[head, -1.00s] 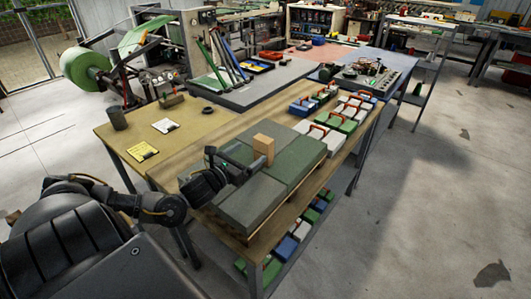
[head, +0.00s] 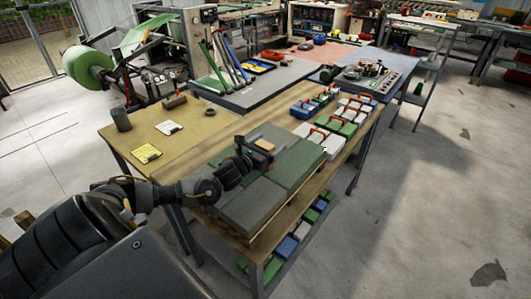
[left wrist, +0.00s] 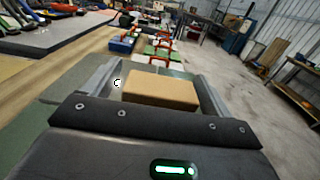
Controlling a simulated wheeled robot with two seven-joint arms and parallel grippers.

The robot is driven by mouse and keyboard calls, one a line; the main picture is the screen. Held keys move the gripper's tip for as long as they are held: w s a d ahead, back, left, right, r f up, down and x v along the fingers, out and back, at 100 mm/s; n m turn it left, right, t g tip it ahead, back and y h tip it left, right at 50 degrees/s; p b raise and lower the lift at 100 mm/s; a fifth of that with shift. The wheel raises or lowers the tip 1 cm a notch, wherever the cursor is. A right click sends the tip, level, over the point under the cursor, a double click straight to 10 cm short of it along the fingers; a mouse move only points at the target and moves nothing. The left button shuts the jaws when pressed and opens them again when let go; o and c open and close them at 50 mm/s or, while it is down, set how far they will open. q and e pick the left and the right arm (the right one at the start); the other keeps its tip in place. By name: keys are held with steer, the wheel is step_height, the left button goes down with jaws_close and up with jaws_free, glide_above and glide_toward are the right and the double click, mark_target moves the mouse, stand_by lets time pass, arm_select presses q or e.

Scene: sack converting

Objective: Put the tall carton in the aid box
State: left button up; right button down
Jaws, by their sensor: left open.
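The tan carton (head: 265,145) stands on the flat green-grey stack in the head view, partly hidden by my left gripper (head: 258,148). In the left wrist view the carton (left wrist: 160,90) sits between the two fingers of my left gripper (left wrist: 157,78). The fingers are spread, with a visible gap on the left side of the carton. Several boxes with red handles, white (head: 316,141), green (head: 339,126) and blue (head: 304,109), stand behind the stack. I cannot tell which is the aid box. My right gripper is not in view.
The green-grey stack (head: 250,208) lies on a wooden bench (head: 235,124). A yellow-topped table (head: 190,130) beside it holds a dark cylinder (head: 121,119) and cards. More coloured boxes sit on the lower shelf. Open floor lies to the right.

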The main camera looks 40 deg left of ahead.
arm_select(q)
steer(key=shift+c, duration=0.3)
steer(key=c, duration=0.9)
steer(key=shift+c, duration=1)
steer(key=shift+r, duration=0.1)
